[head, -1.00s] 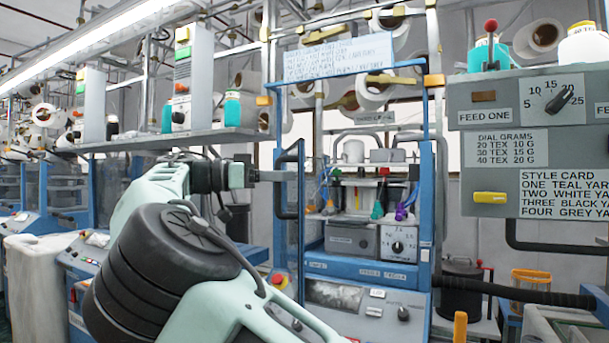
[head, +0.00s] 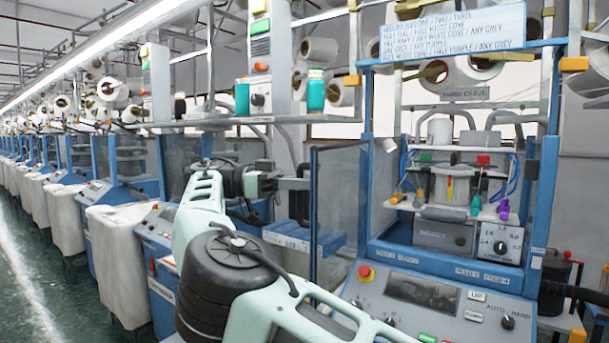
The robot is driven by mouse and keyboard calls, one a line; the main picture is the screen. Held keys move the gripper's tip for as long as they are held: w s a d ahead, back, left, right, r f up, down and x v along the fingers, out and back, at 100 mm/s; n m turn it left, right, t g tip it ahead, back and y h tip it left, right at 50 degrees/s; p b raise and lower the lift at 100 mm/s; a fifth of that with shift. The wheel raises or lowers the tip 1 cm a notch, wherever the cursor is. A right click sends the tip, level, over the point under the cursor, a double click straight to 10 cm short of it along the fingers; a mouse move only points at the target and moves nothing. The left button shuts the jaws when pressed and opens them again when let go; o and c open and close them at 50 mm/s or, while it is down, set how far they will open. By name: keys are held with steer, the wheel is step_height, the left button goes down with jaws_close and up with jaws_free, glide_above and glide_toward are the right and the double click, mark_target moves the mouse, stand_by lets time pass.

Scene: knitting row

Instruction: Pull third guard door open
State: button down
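The third guard door (head: 342,200) is a clear panel in a dark frame at the left side of the third machine (head: 450,270). It stands swung outward to the left, and the machine's front opening is uncovered. My gripper (head: 300,184) is at the door's free left edge, beside a dark bar that looks like its handle (head: 296,207). The fingers are small and dark here. I cannot tell whether they are closed on the handle or only touch it.
Inside the opening are a white spool (head: 455,184), coloured yarn pieces and a dial box (head: 500,243). A red button (head: 365,271) sits on the sloped control panel. More machines and white bins (head: 125,260) line the left, beside a clear green aisle floor (head: 35,290).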

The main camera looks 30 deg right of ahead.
steer(key=shift+a, duration=0.15)
steer(key=c, duration=1.8)
jaws_free()
steer(key=shift+r, duration=0.15)
steer(key=shift+r, duration=0.35)
steer(key=r+p, duration=0.1)
steer(key=r, duration=0.2)
steer(key=r+p, duration=0.2)
steer(key=r, duration=0.1)
steer(key=r+p, duration=0.2)
steer(key=r, duration=0.1)
steer(key=shift+s+d+r, duration=0.2)
steer(key=shift+d+r, duration=0.05)
steer(key=shift+r, duration=0.05)
steer(key=shift+w+a+f+p, duration=0.1)
steer(key=shift+w+a+p, duration=0.1)
steer(key=shift+w+p, duration=0.1)
steer(key=shift+s, duration=0.15)
steer(key=shift+f, duration=0.15)
